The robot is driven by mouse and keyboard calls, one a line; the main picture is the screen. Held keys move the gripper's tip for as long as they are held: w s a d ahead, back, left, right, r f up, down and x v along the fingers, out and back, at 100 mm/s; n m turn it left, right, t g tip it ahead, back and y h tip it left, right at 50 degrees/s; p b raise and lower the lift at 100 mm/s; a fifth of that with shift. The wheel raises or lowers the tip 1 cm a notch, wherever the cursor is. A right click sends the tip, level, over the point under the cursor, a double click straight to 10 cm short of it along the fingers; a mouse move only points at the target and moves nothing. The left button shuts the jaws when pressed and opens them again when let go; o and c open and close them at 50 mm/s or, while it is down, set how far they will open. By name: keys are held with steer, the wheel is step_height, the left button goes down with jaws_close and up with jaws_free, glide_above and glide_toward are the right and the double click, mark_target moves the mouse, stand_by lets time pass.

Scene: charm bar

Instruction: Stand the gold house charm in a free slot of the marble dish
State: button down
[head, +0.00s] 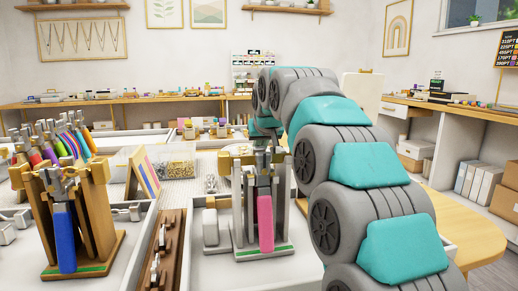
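My arm reaches in from the lower right, arches over and comes down at the middle of the head view. Its end drops behind the stand with the pink-handled pliers, so my gripper's fingers are hidden and I cannot see what they hold. A pale rounded edge (224,159) shows just left of that stand and may be part of the marble dish. Its slots cannot be made out. I cannot pick out the gold house charm in this view.
A wooden stand (101,215) with blue-handled pliers stands front left. A grey stand (282,215) with pink-handled pliers (265,222) stands front centre.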

steer(key=shift+f+b, duration=0.6)
steer(key=shift+f, duration=0.9)
stand_by(3.0)
steer(key=c, duration=0.9)
jaws_free()
steer(key=shift+p+v, duration=0.3)
steer(key=shift+v, duration=2.7)
steer(key=shift+v, duration=3.9)
